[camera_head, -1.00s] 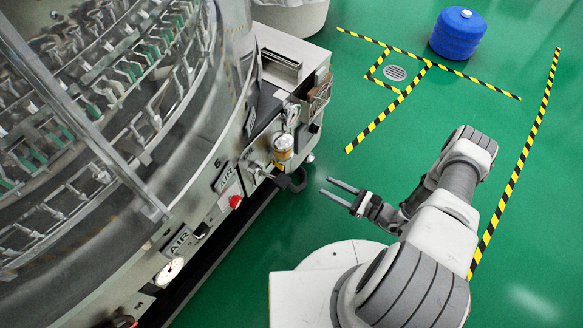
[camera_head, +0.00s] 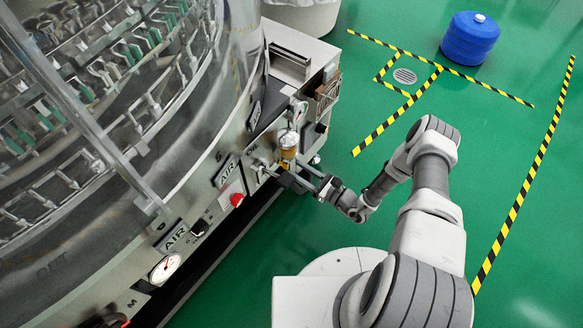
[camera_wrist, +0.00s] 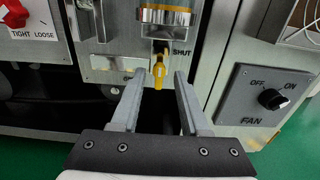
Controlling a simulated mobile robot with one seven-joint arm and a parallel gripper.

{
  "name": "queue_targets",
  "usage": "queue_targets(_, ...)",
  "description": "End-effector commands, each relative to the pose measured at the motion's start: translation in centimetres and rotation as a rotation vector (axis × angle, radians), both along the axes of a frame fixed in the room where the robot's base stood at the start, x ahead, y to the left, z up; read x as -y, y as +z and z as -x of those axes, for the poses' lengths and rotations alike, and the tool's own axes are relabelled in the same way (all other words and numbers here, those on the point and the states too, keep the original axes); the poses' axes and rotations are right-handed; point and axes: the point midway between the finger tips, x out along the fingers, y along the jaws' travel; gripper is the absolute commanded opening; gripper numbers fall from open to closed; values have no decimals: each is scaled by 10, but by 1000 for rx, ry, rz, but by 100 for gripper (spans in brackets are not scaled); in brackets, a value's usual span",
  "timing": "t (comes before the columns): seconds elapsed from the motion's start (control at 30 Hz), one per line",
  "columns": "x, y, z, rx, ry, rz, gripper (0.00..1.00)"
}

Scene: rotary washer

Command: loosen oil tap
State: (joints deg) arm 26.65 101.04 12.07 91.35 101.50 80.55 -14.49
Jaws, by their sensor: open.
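The oil tap is a small yellow lever (camera_wrist: 159,74) below a metal and amber oil cup (camera_wrist: 165,17) on the machine's front panel. The lever hangs roughly downward, with the word SHUT to its upper right and a partly hidden label at its lower left. My gripper (camera_wrist: 156,82) is open, one finger on each side of the lever's lower end, with visible gaps. In the head view, my gripper (camera_head: 303,178) reaches in just below the amber oil cup (camera_head: 288,146); the lever is hard to make out there.
A red TIGHT/LOOSE knob (camera_wrist: 14,14) is at the left of the wrist view. A FAN switch box (camera_wrist: 265,97) projects at the right. In the head view, a blue drum (camera_head: 470,38) stands far off on the green floor, which is clear around my arm.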

Motion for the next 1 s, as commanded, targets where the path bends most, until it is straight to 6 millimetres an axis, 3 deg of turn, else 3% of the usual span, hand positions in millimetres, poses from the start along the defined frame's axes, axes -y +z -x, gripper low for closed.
queue_targets(0.2,-20,-1,-16,1,1,0,45)
queue_targets(0.57,-24,0,-20,0,0,0,45)
queue_targets(0.83,-24,0,-19,0,0,0,0)
queue_targets(1.0,-24,0,-19,0,0,0,0)
